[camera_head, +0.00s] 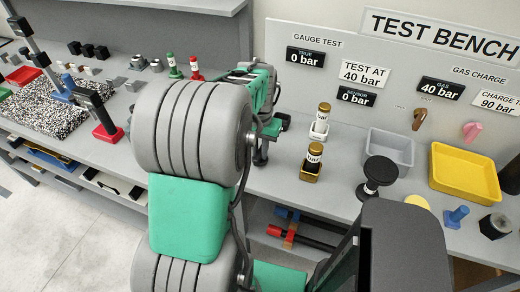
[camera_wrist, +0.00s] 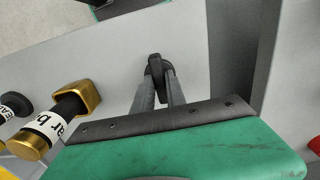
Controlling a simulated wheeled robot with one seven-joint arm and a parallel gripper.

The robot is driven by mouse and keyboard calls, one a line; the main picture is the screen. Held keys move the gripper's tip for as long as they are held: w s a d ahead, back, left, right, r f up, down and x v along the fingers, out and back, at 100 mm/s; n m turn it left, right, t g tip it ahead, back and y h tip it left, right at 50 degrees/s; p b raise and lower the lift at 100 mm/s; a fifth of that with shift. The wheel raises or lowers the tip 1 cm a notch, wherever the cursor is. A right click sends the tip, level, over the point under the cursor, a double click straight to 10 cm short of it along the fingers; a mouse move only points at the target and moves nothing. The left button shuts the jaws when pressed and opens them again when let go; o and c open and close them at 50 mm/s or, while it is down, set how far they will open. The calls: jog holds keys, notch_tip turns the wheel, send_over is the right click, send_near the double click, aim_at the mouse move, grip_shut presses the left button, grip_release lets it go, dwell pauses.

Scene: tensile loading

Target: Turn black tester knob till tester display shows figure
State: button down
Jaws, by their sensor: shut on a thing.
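In the wrist view, my gripper (camera_wrist: 158,84) is shut on the black tester knob (camera_wrist: 155,65), with its two grey fingers on either side of it. Only the knob's upper part shows past the fingertips. In the head view my arm covers most of the gripper and knob. On the wall, the TRUE display (camera_head: 305,58) reads 0 bar and the SENSOR display (camera_head: 355,96) reads 0 bar. A sign (camera_head: 365,72) beside them says TEST AT 40 bar.
A gauge in a gold base (camera_head: 311,172) stands close right of the gripper; it also shows in the wrist view (camera_wrist: 65,115). Another gauge (camera_head: 320,122) sits in a white holder behind it. A grey bin (camera_head: 390,148), black round-topped stand (camera_head: 378,175) and yellow tray (camera_head: 465,172) stand farther right.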

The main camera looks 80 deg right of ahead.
jog(key=shift+n, duration=0.4)
jog(key=n, duration=0.2)
jog(key=shift+n, duration=0.4)
jog(key=n, duration=0.8)
jog(key=shift+n, duration=2)
jog(key=c, duration=1.4)
grip_release()
jog(key=shift+o, duration=0.2)
